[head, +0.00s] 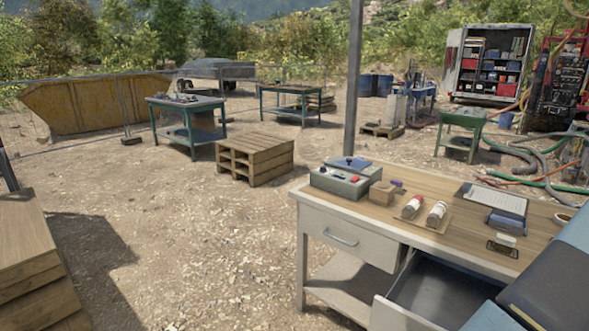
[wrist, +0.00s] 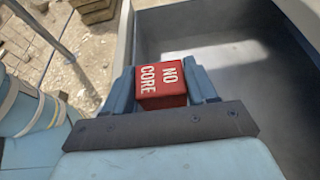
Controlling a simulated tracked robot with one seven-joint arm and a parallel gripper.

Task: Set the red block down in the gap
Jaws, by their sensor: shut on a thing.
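The red block (wrist: 161,86) shows in the wrist view, with white lettering that reads "NO CORE". My gripper (wrist: 163,76) is shut on it, with one blue finger at each side. In the wrist view the block appears in front of the grey inside of an open drawer (wrist: 225,50); its height over it is hard to tell. In the head view the block and the fingertips are not visible; part of my blue arm fills the lower right corner. I cannot make out the gap for certain in either view.
The workbench (head: 345,208) has its drawer (head: 445,290) pulled open. On the top stand a grey case (head: 340,184), a brown block (head: 381,193), two bottles (head: 413,206) on a board, a clipboard (head: 492,198) and a small dark tray (head: 502,249). A post (head: 353,80) rises behind the bench.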

